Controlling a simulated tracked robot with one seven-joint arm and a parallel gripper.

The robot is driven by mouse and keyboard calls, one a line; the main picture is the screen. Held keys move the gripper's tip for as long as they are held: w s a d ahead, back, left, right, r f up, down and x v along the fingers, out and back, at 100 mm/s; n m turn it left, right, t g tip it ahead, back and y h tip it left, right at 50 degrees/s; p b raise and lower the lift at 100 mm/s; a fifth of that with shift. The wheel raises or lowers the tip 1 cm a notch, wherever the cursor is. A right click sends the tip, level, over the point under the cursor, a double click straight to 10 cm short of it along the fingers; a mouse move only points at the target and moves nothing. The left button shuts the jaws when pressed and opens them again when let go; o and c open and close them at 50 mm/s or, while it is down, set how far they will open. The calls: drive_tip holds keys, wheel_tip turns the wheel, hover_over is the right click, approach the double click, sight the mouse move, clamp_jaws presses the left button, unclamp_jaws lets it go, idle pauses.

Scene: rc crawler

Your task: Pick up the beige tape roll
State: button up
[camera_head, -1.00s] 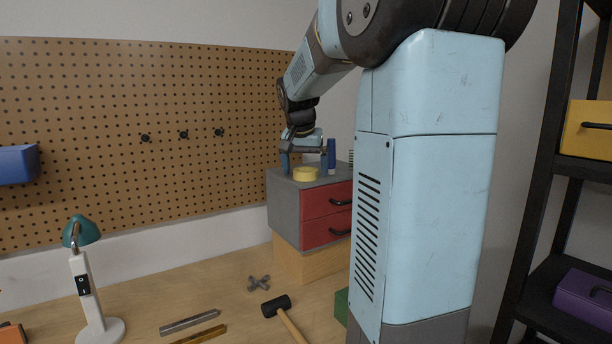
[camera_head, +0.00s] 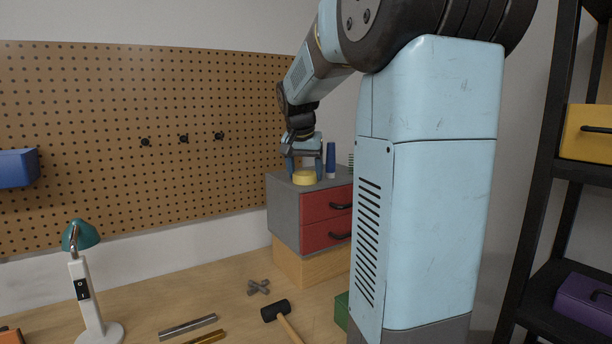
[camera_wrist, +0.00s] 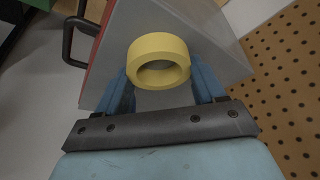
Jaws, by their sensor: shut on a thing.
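The beige tape roll (camera_head: 304,178) looks pale yellow and lies flat on the grey top of a small cabinet (camera_head: 284,203) with red drawers. In the wrist view the tape roll (camera_wrist: 158,50) sits between the two blue fingers, its hole facing the camera. My gripper (camera_head: 304,170) points down over the cabinet top and is shut on the roll, one finger on each side; it also shows in the wrist view (camera_wrist: 160,85). The roll appears to rest on the cabinet top, and I see no clear gap beneath it.
A blue bottle-like cylinder (camera_head: 331,160) stands just right of the gripper. A pegboard (camera_head: 130,130) rises behind. On the bench are a lamp (camera_head: 82,262), a hammer (camera_head: 277,311) and a grey cross-shaped part (camera_head: 258,287). A black shelf (camera_head: 545,200) stands at right.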

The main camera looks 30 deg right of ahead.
wheel_tip(320, 180, up, 3)
drive_tip(key=shift+f, duration=0.1)
drive_tip(key=s+a+r, duration=0.4)
drive_tip(key=s+r, duration=0.6)
drive_tip(key=s, duration=0.3)
drive_tip(key=w+a+f+n+t+h, duration=0.1)
drive_tip(key=w+f+n+t, duration=0.25)
drive_tip(key=w, duration=0.45)
drive_tip(key=w+a+f+n+t, duration=0.1)
drive_tip(key=w+f+n+t, duration=0.15)
drive_tip(key=w+t, duration=0.45)
drive_tip(key=w+a+n+t+y, duration=0.2)
drive_tip(key=a+n+t+y, duration=0.5)
drive_tip(key=a, duration=0.3)
drive_tip(key=shift+a+r+n+t, duration=0.3)
drive_tip(key=shift+r+t, duration=0.05)
drive_tip(key=shift+t, duration=0.4)
